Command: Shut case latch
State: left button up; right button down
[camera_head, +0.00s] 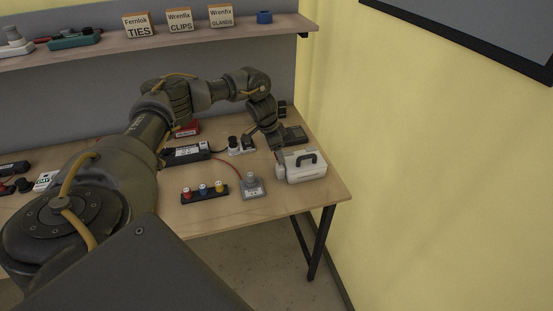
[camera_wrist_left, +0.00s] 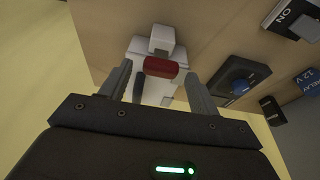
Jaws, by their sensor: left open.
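The white case (camera_head: 306,170) with a dark handle stands near the right edge of the table. In the left wrist view the pale case (camera_wrist_left: 165,92) lies beyond my fingers, with a red piece (camera_wrist_left: 160,68) on it that looks like the latch. My left gripper (camera_head: 277,152) is at the left side of the case. In the wrist view my left gripper (camera_wrist_left: 158,70) is open, its two fingers on either side of the red piece, with no visible grip on it. Whether the fingers touch the case cannot be told. My right gripper is not in view.
A grey box with a knob (camera_head: 252,187) and a strip of coloured buttons (camera_head: 205,192) stand left of the case. A black-and-white unit (camera_head: 188,154) and a dark device (camera_head: 294,134) are farther back. The yellow wall is close on the right.

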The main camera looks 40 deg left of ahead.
pick_arm(q)
jog(key=shift+c, duration=0.4)
jog(key=c, duration=0.8)
jog(key=shift+w+d, duration=0.1)
